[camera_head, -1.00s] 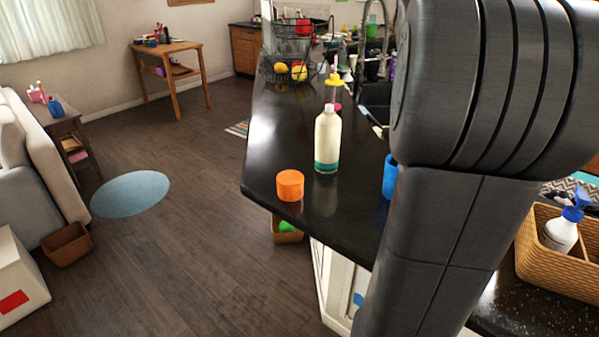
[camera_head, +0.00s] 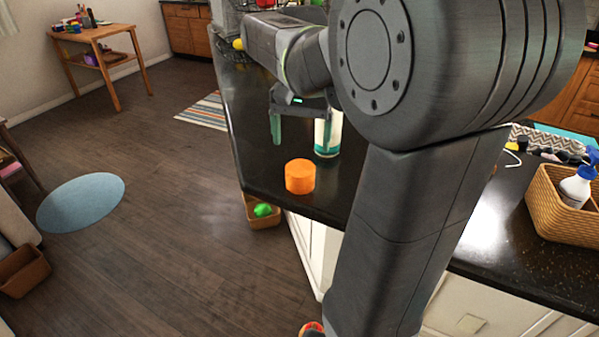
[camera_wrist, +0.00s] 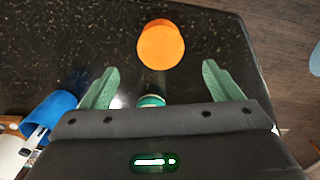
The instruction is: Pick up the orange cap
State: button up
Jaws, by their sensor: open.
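The orange cap (camera_head: 300,177) is a short orange cylinder standing on the black countertop near its corner. In the wrist view the cap (camera_wrist: 160,45) lies ahead of the fingertips, roughly centred between them and apart from both. My gripper (camera_head: 300,140) is open and empty, its green fingers pointing down, above the counter and behind the cap in the head view. It also shows in the wrist view (camera_wrist: 160,78) with its fingers spread wide. The white bottle with a teal base (camera_head: 328,135) stands just behind the cap, partly hidden by my arm.
A blue cup-like object (camera_wrist: 50,110) is at the left in the wrist view. The counter edge (camera_wrist: 250,60) is close to the cap. A basket with a green item (camera_head: 262,212) is below it. A wicker basket (camera_head: 560,225) holds a spray bottle (camera_head: 576,188) at the right.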

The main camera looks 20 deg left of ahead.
aim_at(300, 167)
notch_tip(300, 167, down, 10)
jog(key=shift+a+r+p, duration=0.1)
jog(key=shift+r+p, duration=0.1)
jog(key=shift+p, duration=0.3)
jog(key=c, duration=1)
